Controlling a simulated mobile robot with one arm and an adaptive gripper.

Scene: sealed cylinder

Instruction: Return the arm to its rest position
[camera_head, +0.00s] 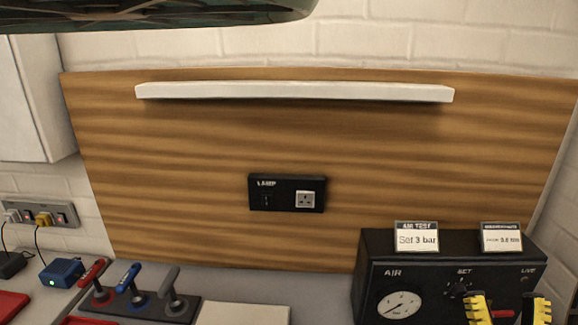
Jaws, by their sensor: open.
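My gripper (510,310) shows at the lower right edge of the view as two yellow, ridged fingertips. They are spread apart, with the black AIR box (450,262) behind them. A small red part (503,314) shows between the fingertips; I cannot tell whether it touches either one. The rest of my arm is below the picture. No sealed cylinder can be made out.
The box has a gauge (400,305) and a "Set 3 bar" card (416,238) on top. Coloured levers (132,287) stand at the lower left, near a blue box (62,272). A white shelf (295,92) crosses the wooden panel. A dark green object (150,12) hangs overhead.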

